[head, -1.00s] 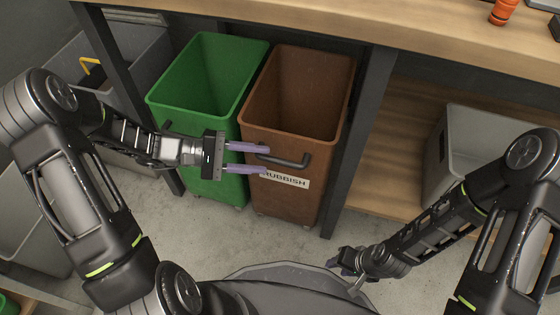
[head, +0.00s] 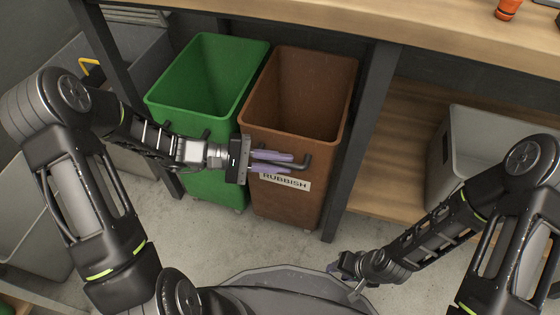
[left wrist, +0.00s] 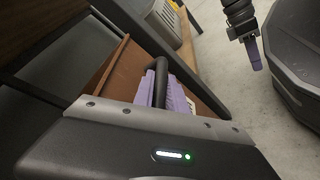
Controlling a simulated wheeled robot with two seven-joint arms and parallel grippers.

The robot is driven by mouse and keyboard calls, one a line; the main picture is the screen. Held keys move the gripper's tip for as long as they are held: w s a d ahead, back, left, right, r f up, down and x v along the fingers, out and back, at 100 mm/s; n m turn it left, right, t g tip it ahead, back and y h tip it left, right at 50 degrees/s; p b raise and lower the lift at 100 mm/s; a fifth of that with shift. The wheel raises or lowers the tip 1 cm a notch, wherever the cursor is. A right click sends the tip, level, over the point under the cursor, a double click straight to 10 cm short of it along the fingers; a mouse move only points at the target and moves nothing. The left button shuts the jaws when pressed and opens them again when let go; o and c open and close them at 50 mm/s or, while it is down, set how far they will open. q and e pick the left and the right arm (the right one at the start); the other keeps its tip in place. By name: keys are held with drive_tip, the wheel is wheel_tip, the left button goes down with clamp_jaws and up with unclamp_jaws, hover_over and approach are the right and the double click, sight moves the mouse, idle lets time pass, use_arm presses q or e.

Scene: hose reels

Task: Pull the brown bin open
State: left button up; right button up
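The brown bin (head: 298,100) stands under the bench beside the green bin, with a white RUBBISH label (head: 285,181) and a dark bar handle (head: 306,162) on its front. My left gripper (head: 280,164) is at the front of the bin, its purple fingers closed on the handle. In the left wrist view the handle (left wrist: 161,75) runs between the two fingers (left wrist: 165,95), and part of the brown bin (left wrist: 112,68) shows behind. My right gripper (head: 342,266) hangs low over the floor, away from the bin; its finger opening is unclear.
The green bin (head: 190,85) stands close on the left of the brown bin. A dark bench leg (head: 358,140) is close on its right. A grey bin (head: 445,150) sits on the wooden shelf further right. Bare floor (head: 255,235) lies in front.

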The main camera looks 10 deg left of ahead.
use_arm(q)
clamp_jaws()
drive_tip(key=shift+s, duration=0.1)
idle(1.0)
